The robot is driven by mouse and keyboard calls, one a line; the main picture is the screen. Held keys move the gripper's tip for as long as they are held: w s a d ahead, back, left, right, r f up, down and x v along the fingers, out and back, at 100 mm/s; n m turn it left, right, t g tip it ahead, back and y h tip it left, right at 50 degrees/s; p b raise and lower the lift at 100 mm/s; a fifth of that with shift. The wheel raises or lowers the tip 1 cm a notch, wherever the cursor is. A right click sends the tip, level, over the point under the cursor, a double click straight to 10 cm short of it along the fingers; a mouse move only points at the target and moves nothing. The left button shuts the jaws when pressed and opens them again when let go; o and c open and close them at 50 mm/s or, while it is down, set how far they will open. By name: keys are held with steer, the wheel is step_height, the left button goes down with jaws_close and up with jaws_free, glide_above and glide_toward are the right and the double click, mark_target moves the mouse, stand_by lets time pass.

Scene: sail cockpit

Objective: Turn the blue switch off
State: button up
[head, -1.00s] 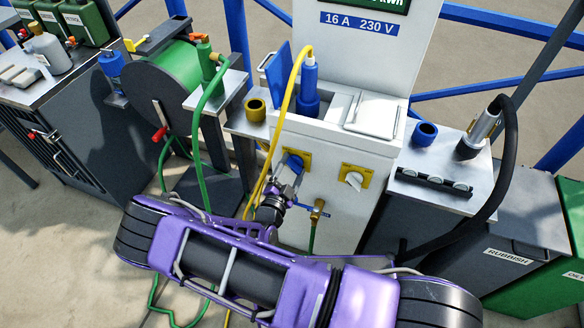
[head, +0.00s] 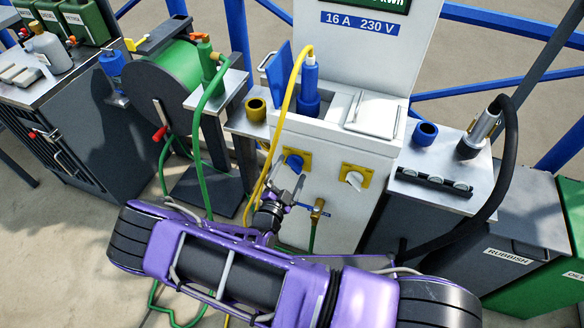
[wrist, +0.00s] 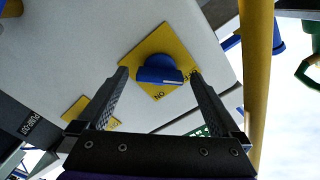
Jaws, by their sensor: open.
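The blue switch (head: 294,161) is a rotary knob on a yellow plate on the front of the white pedestal (head: 325,215). In the wrist view the blue switch (wrist: 160,70) lies ahead, between the fingertips in the picture, and its grip bar runs roughly across from finger to finger. ON and part of OFF are printed on its plate. Which mark the knob points to I cannot tell. My gripper (wrist: 160,82) is open and empty, with no clear contact with the knob. In the head view my gripper (head: 283,183) is just below the knob, partly hiding its plate.
A second yellow plate with a white knob (head: 354,179) is to the right. A tap with a blue handle (head: 316,209) sits below. A yellow cable (head: 285,110) hangs close to the left of the blue switch. A green hose (head: 203,130) hangs further left.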

steer(key=v, duration=1.5)
steer(key=shift+s, duration=0.25)
steer(key=shift+a+r, duration=0.1)
steer(key=shift+a, duration=0.05)
